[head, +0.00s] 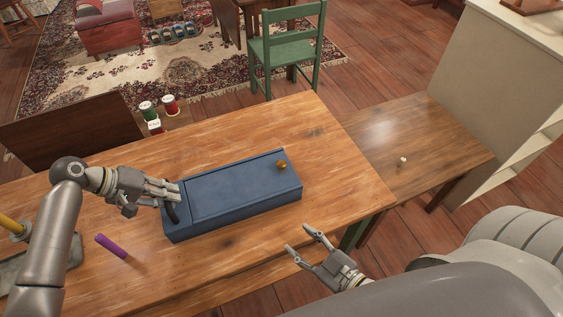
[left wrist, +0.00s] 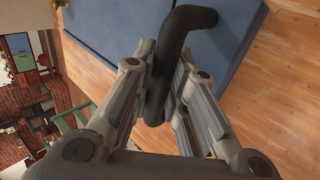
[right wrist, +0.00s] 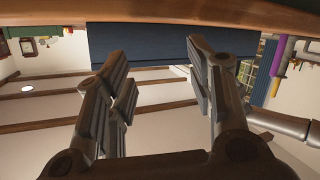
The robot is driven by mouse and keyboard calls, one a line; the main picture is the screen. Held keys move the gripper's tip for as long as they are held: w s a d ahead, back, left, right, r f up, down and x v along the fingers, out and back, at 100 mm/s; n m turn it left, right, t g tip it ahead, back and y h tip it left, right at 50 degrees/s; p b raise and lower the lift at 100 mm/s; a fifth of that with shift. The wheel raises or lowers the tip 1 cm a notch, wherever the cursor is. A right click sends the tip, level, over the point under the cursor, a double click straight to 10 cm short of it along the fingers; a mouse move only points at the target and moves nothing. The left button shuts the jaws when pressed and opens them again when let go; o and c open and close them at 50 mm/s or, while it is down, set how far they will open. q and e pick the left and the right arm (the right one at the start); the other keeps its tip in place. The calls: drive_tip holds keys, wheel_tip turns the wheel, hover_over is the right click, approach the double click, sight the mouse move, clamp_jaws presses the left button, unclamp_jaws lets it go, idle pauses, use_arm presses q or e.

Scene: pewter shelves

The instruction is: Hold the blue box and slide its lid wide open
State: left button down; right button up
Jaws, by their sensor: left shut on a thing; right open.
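The long blue box (head: 205,222) lies on the wooden table, with its flat blue lid (head: 235,186) on top. A round brass-coloured knob (head: 281,165) sits on the lid near its right end. A dark curved handle (left wrist: 183,40) stands at the box's left end. My left gripper (head: 174,193) is shut on this handle, with its fingers on either side of it in the left wrist view. My right gripper (head: 297,239) is open and empty, in front of the table edge, apart from the box. In the right wrist view the box's blue side (right wrist: 140,42) shows beyond its open fingers.
Several small cans (head: 157,115) stand behind the table. A lower side table (head: 420,140) with a small pale object (head: 402,161) is at the right. A green chair (head: 288,50) stands behind.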

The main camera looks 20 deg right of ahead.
sight(285, 167)
drive_tip(key=w+d+r+m+t, duration=0.1)
drive_tip(key=w+d, duration=0.1)
drive_tip(key=w, duration=0.1)
drive_tip(key=w+d+r+m+t, duration=0.1)
drive_tip(key=w+d+r, duration=0.1)
drive_tip(key=w, duration=0.1)
drive_tip(key=w+d+r+m+t, duration=0.1)
drive_tip(key=w+d+r, duration=0.1)
drive_tip(key=w, duration=0.1)
drive_tip(key=shift+w+r+m+h, duration=0.1)
drive_tip(key=shift+w+m+h, duration=0.3)
drive_tip(key=x, duration=1.2)
drive_tip(key=shift+w, duration=0.1)
clamp_jaws()
